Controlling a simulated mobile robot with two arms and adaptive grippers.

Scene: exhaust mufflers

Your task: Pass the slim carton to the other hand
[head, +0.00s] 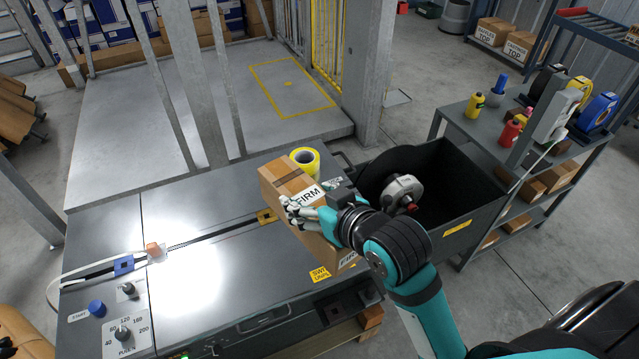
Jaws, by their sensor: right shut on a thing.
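A slim brown cardboard carton (283,184) with tape and a white label reading "FIRM" is above the right end of the grey metal bench (210,225). My right gripper (303,212) is shut on the carton; its white fingers lie across the carton's side. The hand and wrist hide part of the carton's near right portion. I cannot tell whether the carton touches the bench top. My left gripper is not in the head view.
A yellow tape roll (304,160) sits just behind the carton. A black bin (452,173) holding a grey tape dispenser (402,190) stands to the right. A shelf (483,126) with bottles and tape rolls stands farther right.

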